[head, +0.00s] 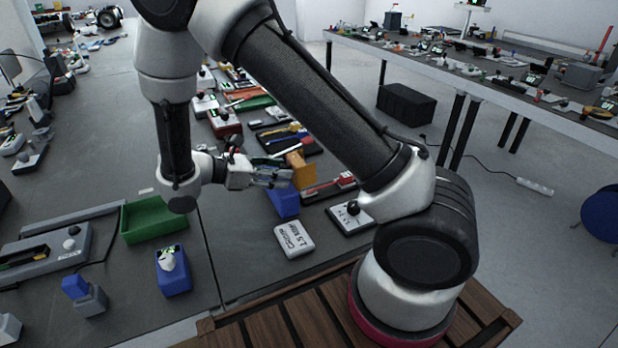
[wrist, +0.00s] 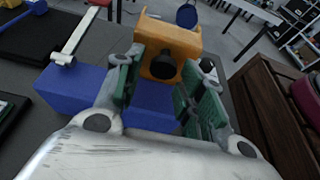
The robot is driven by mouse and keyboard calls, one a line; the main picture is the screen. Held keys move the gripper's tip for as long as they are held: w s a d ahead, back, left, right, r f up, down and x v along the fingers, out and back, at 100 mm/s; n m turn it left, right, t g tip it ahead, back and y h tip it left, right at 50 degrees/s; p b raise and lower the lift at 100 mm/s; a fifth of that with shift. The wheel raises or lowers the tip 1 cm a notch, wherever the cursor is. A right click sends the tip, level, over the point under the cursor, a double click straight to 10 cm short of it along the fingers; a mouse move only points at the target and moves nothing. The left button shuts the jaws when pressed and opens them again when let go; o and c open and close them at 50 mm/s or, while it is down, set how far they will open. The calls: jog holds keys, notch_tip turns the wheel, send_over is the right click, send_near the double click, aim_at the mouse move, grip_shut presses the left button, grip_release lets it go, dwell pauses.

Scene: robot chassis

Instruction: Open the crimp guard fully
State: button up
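The crimp guard, an orange plate (head: 300,168) with a black knob (wrist: 164,67), stands up from a blue block (head: 284,202). In the wrist view the orange plate (wrist: 172,38) is straight ahead of my gripper, its knob facing me. The blue block (wrist: 70,92) runs under and behind my fingers. My gripper (head: 282,178) is at the left of the plate in the head view. In the wrist view my gripper (wrist: 170,70) is open, with the knob between the fingertips and visible gaps on both sides. I see no contact. The plate's hinge is hidden.
A red-handled device (head: 328,188) is close on the right. A green tray (head: 153,218) and a blue box with a white knob (head: 172,270) are to the left. Several tools crowd the bench behind.

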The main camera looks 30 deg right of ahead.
notch_tip(320, 180, up, 6)
dwell(0.6)
jog(key=shift+r, duration=0.15)
jog(key=s+d+r+m+t+y, duration=0.2)
jog(key=s+d+r+m+y, duration=0.5)
jog(key=s+r+m, duration=0.1)
jog(key=s+d+r+m+t+y, duration=0.2)
jog(key=s+d+r+m+y, duration=0.4)
jog(key=s+m, duration=0.4)
jog(key=shift+s+d+r+y, duration=0.4)
jog(key=shift+s+d+r, duration=0.05)
jog(key=shift+s+r, duration=0.55)
jog(key=shift+a, duration=0.1)
